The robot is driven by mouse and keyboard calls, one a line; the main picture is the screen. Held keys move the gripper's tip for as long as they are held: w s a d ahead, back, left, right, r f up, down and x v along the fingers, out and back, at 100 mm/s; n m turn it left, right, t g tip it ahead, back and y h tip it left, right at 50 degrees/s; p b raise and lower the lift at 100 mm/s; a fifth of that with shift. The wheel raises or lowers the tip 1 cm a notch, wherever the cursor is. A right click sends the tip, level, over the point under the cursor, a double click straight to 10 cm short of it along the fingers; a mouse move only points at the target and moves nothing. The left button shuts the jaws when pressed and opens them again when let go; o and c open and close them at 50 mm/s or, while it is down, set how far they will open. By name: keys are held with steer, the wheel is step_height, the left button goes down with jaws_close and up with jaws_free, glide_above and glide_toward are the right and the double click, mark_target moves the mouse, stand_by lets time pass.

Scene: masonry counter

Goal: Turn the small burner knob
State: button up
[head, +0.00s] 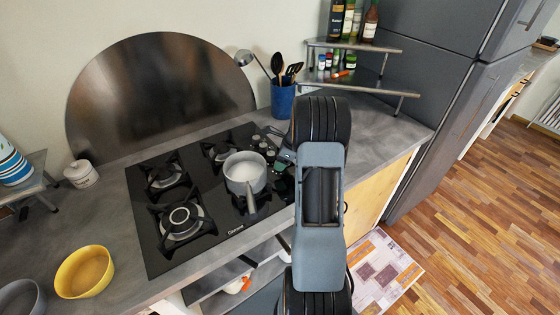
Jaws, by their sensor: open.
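The black gas hob (140,208) is set in the grey counter. A row of burner knobs (263,145) runs along its right side, next to the pot. Which knob is the small burner's cannot be told from here. My gripper (284,158) is at the right edge of the hob, over the near end of the knob row. It is open, though my arm hides much of it. Whether it touches a knob cannot be seen. Some knobs may be hidden behind it.
A white pot (245,174) stands on a right burner, its handle toward the front, close left of my gripper. A blue utensil holder (282,100) stands behind my gripper. A tiered bottle shelf (370,85) is at the back right. A yellow bowl (84,272) sits front left.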

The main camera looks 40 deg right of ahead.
steer(key=shift+w+a+f, duration=0.2)
steer(key=shift+f, duration=0.45)
